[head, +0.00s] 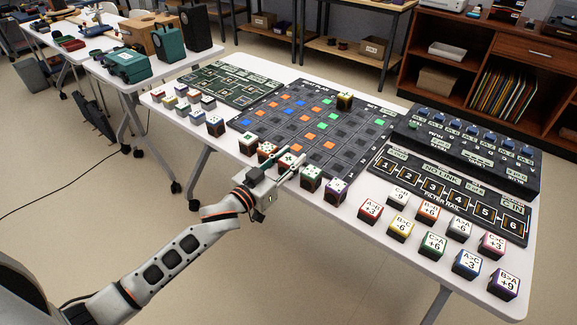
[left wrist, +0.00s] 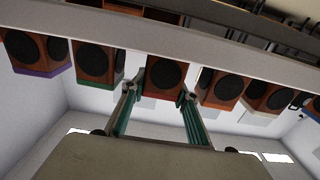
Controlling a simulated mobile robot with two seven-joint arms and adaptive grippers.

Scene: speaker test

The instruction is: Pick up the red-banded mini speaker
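The red-banded mini speaker (head: 288,160) stands in the row of mini speakers along the front edge of the white table, with a pale dotted top. My left gripper (head: 280,166) reaches in from the front. Its two fingers (left wrist: 158,97) are spread, with the speaker in front of and between their tips. A firm grip is not visible. My right gripper is out of view.
A green-banded speaker (head: 311,178) and a purple-banded speaker (head: 335,191) stand close on the right, and another speaker (head: 266,149) on the left. A dark grid board (head: 345,150) lies behind. Lettered cubes (head: 431,244) fill the table's right front.

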